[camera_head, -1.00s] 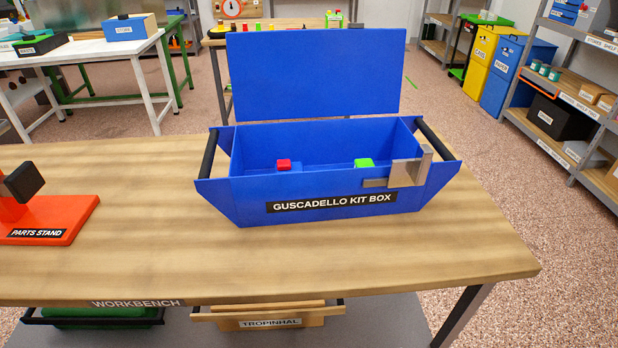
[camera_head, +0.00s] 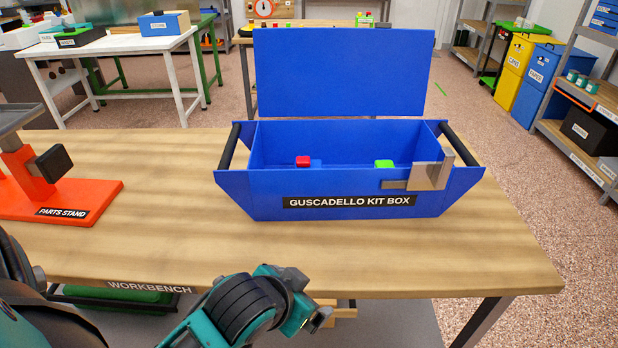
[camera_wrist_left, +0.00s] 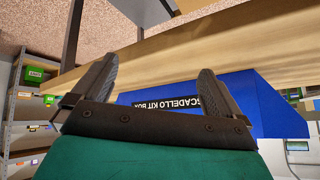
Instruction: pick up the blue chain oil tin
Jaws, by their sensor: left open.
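The blue kit box (camera_head: 240,190) stands open on the workbench, its lid (camera_head: 345,72) raised at the back. Inside, a red cap (camera_head: 303,161) and a green cap (camera_head: 384,163) show above the front wall. The bodies below are mostly hidden, so I cannot tell which one, if either, is the chain oil tin. My left gripper (camera_head: 318,320) is low at the bench's front edge, in front of the box and apart from it. In the left wrist view its two fingers (camera_wrist_left: 155,68) are spread and empty, with the box front (camera_wrist_left: 262,108) beyond them. My right gripper is out of view.
An orange parts stand (camera_head: 100,195) is on the left of the workbench (camera_head: 160,240). A metal latch (camera_head: 428,177) sticks up at the box's front right, and black handles (camera_head: 230,147) flank the box. The bench between stand and box is clear.

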